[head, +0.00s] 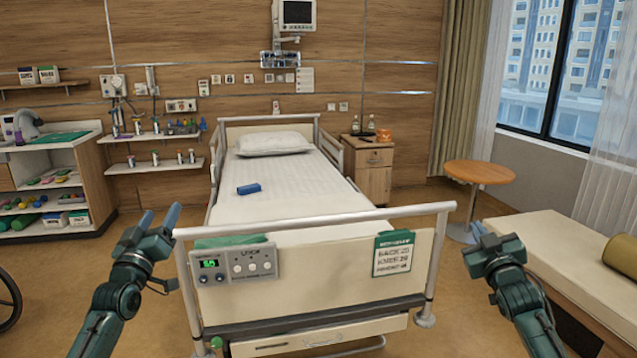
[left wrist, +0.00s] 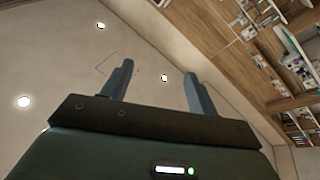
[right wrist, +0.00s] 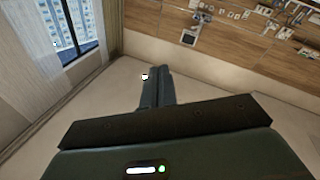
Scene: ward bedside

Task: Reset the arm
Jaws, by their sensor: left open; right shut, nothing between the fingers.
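My left gripper (head: 158,222) is raised at the left of the bed's footboard in the head view. Its fingers are apart and empty, and the left wrist view shows the gap between the fingertips (left wrist: 158,82) with the ceiling behind. My right gripper (head: 476,231) is raised at the right of the footboard. In the right wrist view its fingers (right wrist: 157,78) are together with nothing between them. Both arms come up from the bottom of the head view, and neither gripper holds anything.
The hospital bed (head: 300,207) stands between my arms, with a control panel (head: 238,264) and a sign (head: 393,254) on its footboard. A blue block (head: 249,188) lies on the mattress. A padded bench (head: 560,262) is at right, a round table (head: 480,172) behind it, shelves (head: 62,150) at left.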

